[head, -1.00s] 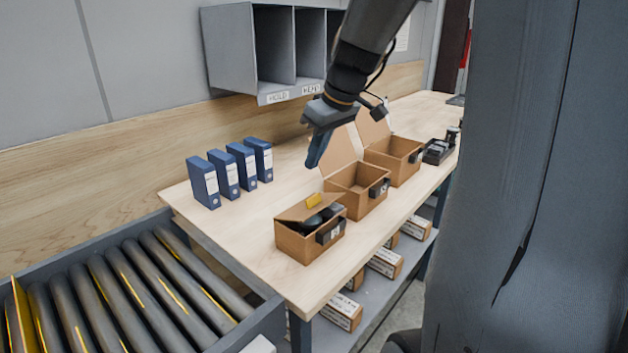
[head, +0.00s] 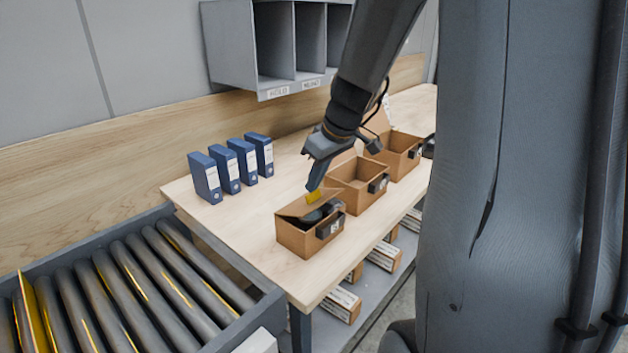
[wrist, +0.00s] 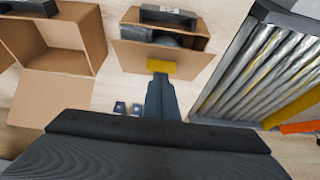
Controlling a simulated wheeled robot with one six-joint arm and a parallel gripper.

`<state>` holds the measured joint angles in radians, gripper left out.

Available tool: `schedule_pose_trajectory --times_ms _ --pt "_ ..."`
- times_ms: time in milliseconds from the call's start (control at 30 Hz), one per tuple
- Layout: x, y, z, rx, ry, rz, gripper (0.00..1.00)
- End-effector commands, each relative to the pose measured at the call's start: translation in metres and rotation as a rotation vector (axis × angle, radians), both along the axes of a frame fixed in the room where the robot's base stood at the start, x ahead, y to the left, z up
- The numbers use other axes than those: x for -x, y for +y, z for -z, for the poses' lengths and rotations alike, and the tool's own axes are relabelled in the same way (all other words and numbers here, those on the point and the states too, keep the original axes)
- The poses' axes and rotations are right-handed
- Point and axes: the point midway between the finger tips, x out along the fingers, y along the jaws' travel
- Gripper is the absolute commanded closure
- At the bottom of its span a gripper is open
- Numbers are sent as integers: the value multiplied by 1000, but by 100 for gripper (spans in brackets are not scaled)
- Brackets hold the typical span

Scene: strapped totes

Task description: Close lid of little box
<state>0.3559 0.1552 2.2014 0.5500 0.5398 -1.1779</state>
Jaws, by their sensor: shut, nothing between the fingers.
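The little box (head: 296,241) is a brown carton at the near left end of the row on the table. Its lid (head: 302,205) is partly raised and tilted, with a yellow tab (head: 313,196) on its edge. Dark things show inside under the lid. My gripper (head: 312,187) is shut and empty, its tip right at the yellow tab. In the wrist view the gripper tip (wrist: 161,78) points at the yellow tab (wrist: 161,67) on the lid (wrist: 165,58); whether they touch I cannot tell.
Two open cartons, a middle one (head: 350,199) and a far one (head: 405,160), stand behind the little box. Several blue binders (head: 205,178) stand at the left. A roller conveyor (head: 130,295) lies left of the table, and a grey shelf unit (head: 270,45) hangs above.

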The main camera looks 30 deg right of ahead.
Motion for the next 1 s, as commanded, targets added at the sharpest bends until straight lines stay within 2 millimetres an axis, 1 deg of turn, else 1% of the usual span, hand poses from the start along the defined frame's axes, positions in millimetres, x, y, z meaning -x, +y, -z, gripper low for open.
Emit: schedule_pose_trajectory --times_ms 333,567,1000 --pt "18 -7 25 0 2 1 100" --pt "22 -7 27 -2 12 -3 100" --pt "24 -7 28 -3 14 -5 100"
